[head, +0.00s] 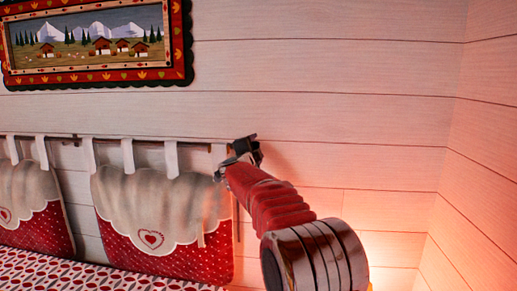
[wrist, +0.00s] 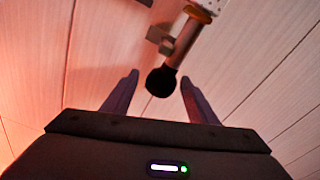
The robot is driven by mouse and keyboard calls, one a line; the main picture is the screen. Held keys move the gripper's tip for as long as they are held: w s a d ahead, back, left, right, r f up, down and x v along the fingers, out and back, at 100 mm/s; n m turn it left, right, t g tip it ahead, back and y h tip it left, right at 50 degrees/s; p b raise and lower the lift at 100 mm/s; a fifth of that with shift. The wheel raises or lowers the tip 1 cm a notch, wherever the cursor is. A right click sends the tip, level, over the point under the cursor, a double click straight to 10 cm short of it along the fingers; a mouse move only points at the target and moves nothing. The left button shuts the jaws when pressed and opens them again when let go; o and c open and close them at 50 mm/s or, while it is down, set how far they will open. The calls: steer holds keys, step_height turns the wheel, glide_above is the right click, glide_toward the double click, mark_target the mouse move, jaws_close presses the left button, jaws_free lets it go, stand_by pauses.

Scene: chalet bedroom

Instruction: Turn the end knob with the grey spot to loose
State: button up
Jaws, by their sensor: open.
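A dark round end knob (wrist: 160,84) shows in the wrist view on the end of a rod (wrist: 184,46). My gripper (wrist: 160,76) is open, its two fingers to the left and right of the knob with a gap on each side. In the head view my gripper (head: 248,150) is by the right end of the wall rod (head: 110,139), and the knob cannot be made out there. I see no grey spot on the knob in either view.
A bracket (wrist: 160,40) holds the rod close to the wall (wrist: 110,40). Red and beige cushions (head: 150,195) hang by tabs from the rod, left of my arm. A framed picture (head: 95,45) hangs above. The wall to the right is bare.

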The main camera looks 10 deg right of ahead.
steer(key=shift+w+d, duration=0.15)
steer(key=shift+w, duration=0.2)
steer(key=shift+c, duration=0.5)
steer(key=c, duration=0.9)
steer(key=shift+d, duration=0.45)
steer(key=shift+c, duration=0.3)
steer(key=shift+a+f, duration=0.2)
steer(key=shift+a, duration=0.15)
